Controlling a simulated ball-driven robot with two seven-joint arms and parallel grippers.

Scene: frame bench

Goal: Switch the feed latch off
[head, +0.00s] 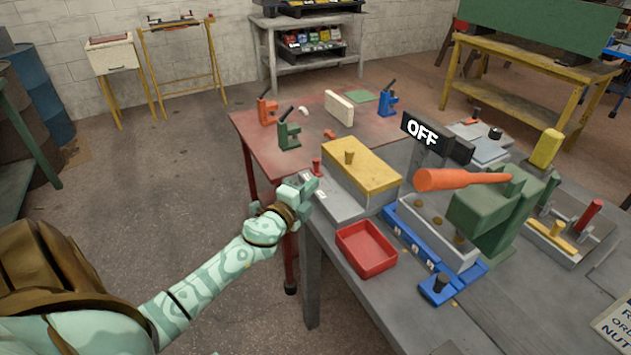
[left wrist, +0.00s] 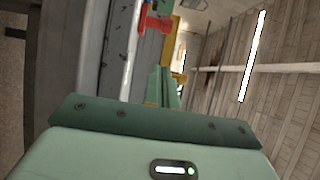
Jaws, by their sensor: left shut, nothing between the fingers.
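A black sign reading OFF (head: 422,129) stands over the bench beside a thick orange handle (head: 455,179) that lies level against a green block (head: 492,210). A small red peg (head: 316,166) stands on a grey base at the bench's left corner. I cannot tell for sure which part is the feed latch. My left gripper (head: 311,187) is shut and empty, close beside the red peg at that corner; I cannot tell whether they touch. In the left wrist view, a red part (left wrist: 156,23) shows beyond my gripper's green body. My right gripper is not in view.
A yellow-topped box (head: 360,170), a red tray (head: 366,249) and a blue-based fixture (head: 432,240) crowd the grey bench. A red table (head: 300,125) with orange, green and blue clamps stands behind.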

